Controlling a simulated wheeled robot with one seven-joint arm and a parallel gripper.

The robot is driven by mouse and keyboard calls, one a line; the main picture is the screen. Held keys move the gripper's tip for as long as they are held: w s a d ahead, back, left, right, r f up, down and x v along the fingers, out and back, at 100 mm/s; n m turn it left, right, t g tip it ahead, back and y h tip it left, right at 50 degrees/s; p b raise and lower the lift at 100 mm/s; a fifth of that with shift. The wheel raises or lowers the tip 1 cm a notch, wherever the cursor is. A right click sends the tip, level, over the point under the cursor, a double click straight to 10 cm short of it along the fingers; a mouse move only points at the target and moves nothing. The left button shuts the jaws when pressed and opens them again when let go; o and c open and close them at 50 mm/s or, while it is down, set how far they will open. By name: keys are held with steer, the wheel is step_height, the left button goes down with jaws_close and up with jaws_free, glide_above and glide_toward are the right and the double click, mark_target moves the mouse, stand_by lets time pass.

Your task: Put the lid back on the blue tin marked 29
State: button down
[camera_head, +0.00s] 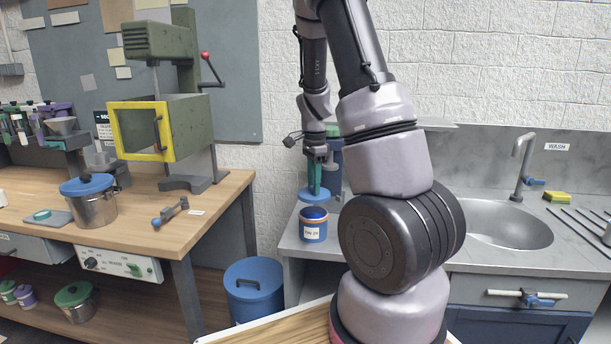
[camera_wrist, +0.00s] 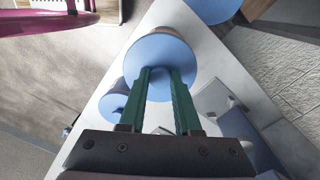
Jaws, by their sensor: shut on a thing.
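The blue tin (camera_head: 313,232), with a white label that seems to read 29, stands upright on the grey counter, its dark blue round top facing up. A light blue round lid (camera_head: 312,195) hangs from my gripper (camera_head: 316,188), just above the tin and apart from it. In the wrist view my gripper (camera_wrist: 159,72) has its green fingers shut on the lid (camera_wrist: 150,50), whose disc spreads past the fingertips. A brownish edge, perhaps the tin's, shows behind the disc; the rest of the tin is hidden there.
Another container (camera_head: 332,173) stands on the counter close behind my gripper. A blue bin (camera_head: 254,298) stands on the floor left of the counter. The sink (camera_head: 510,235) and tap (camera_head: 522,160) are to the right. The wooden bench (camera_head: 225,190) at left holds a pot (camera_head: 93,210) and a press.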

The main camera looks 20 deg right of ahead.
steer(key=shift+w+d+r+m, duration=0.1)
steer(key=shift+w+d+m, duration=0.1)
steer(key=shift+w+m, duration=0.2)
steer(key=shift+f, duration=3.1)
steer(key=shift+a+f, duration=0.1)
steer(key=shift+f, duration=0.05)
steer(key=shift+c, duration=0.2)
jaws_free()
steer(key=shift+r, duration=3.5)
